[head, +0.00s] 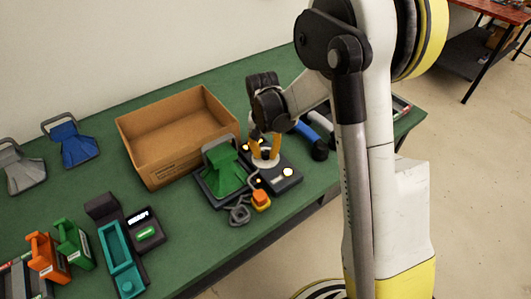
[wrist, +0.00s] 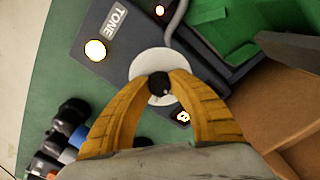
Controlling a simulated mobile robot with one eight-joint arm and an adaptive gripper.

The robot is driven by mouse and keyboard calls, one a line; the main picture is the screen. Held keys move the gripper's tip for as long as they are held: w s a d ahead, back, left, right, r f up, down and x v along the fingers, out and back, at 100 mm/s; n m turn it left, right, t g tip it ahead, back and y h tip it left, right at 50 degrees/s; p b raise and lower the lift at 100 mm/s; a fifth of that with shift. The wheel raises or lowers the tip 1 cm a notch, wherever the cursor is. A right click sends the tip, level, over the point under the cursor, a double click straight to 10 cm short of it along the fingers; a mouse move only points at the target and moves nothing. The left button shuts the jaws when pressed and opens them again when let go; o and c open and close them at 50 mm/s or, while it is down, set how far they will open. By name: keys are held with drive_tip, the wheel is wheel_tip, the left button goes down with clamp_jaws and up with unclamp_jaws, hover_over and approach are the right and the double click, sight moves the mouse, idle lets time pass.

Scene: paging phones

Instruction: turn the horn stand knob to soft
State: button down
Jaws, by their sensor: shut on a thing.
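The horn stand (head: 287,184) is a dark box on the green table, with a green horn (head: 224,170) beside it to the left. In the wrist view the stand (wrist: 112,68) bears a TONE label. Its round white dial (wrist: 146,62) has a small dark knob (wrist: 158,80) on it. My gripper (head: 264,157) reaches down over the dial from above. In the wrist view my gripper (wrist: 159,86) has its orange fingertips shut on the knob, one on each side. The fingers hide part of the dial, and I cannot read the knob's setting.
Lit lamps show on the stand, one large (wrist: 95,50) and one small (wrist: 183,117). An open cardboard box (head: 180,130) stands behind the horn. An orange item (head: 261,200) lies in front. Blue (head: 71,143) and grey (head: 20,168) horns are at the left.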

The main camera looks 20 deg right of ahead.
sight(265, 153)
drive_tip(key=n, duration=0.4)
drive_tip(key=shift+n, duration=2.5)
drive_tip(key=shift+s, duration=0.1)
drive_tip(key=c, duration=1.2)
unclamp_jaws()
drive_tip(key=r, duration=1.2)
drive_tip(key=shift+a, duration=0.2)
